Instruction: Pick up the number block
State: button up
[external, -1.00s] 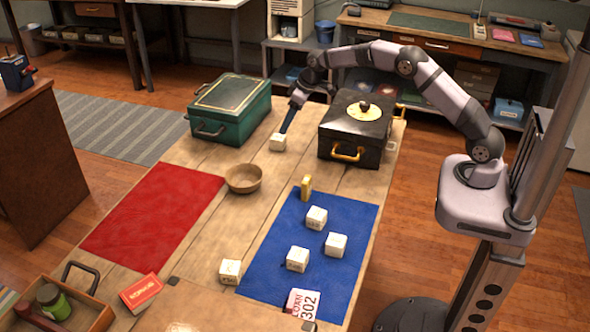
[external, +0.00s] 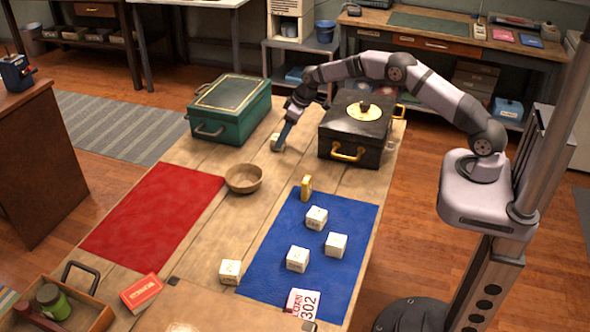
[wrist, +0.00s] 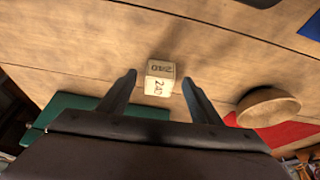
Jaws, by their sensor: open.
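A cream block with dark printed marks (external: 275,141) sits on the bare wood of the table, between the green case and the black box. In the wrist view the block (wrist: 160,77) shows two marked faces; the small print is hard to read. My gripper (external: 281,144) is low at this block, and a finger covers part of it in the external view. In the wrist view my gripper (wrist: 159,80) is open, with the block between the two fingertips and a gap visible on each side. Similar cream blocks (external: 298,259) lie on and beside the blue mat.
The green case (external: 232,108) stands left of my gripper and the black box (external: 352,135) close on its right. A wooden bowl (external: 244,179) is in front.

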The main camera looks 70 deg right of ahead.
jog(key=shift+x, duration=1.3)
jog(key=c, duration=1.2)
jog(key=shift+o, duration=0.2)
jog(key=shift+r, duration=0.1)
notch_tip(320, 180, up, 10)
jog(key=shift+f+b, duration=0.1)
jog(key=shift+b, duration=0.9)
